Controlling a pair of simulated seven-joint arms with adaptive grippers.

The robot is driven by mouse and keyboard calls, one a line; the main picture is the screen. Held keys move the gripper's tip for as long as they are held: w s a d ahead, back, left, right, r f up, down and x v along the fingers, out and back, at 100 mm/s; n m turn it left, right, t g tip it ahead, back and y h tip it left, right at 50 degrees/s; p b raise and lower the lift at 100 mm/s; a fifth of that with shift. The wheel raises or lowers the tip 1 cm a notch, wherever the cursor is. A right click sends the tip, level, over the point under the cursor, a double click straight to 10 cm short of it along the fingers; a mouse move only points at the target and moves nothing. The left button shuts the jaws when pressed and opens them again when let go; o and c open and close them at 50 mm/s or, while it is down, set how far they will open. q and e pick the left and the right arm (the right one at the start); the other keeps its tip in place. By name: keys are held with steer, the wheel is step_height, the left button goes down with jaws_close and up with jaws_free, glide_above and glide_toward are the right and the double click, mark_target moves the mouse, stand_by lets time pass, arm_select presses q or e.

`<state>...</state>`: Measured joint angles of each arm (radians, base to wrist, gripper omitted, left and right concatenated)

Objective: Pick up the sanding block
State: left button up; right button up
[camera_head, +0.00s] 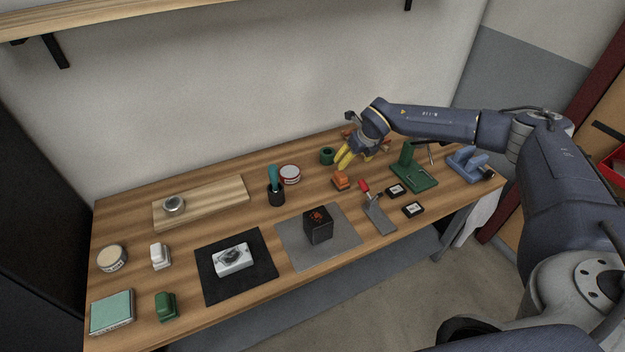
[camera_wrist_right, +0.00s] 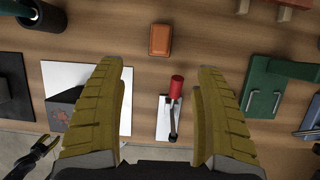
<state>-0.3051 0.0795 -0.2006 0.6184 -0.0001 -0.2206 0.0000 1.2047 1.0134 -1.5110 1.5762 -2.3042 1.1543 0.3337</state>
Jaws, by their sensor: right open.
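A small orange-brown block (camera_head: 341,180), which looks like the sanding block, lies on the wooden table right of centre. In the right wrist view the block (camera_wrist_right: 160,40) is beyond the fingertips, close to midway between them sideways. My right gripper (camera_head: 345,158) is open and empty, with yellow fingers pointing down above the table near the block. Its two fingers (camera_wrist_right: 162,78) stand wide apart in the wrist view, with nothing between them touching. A dark shape with yellow parts (camera_wrist_right: 36,155) at the lower left of that view may be my left gripper; its jaws are unclear.
A dark box (camera_head: 318,225) stands on a grey mat.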

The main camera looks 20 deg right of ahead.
mark_target(339, 178)
steer(key=x, duration=1.7)
steer(key=shift+w+d, duration=0.1)
steer(key=shift+w, duration=0.25)
steer(key=c, duration=1.3)
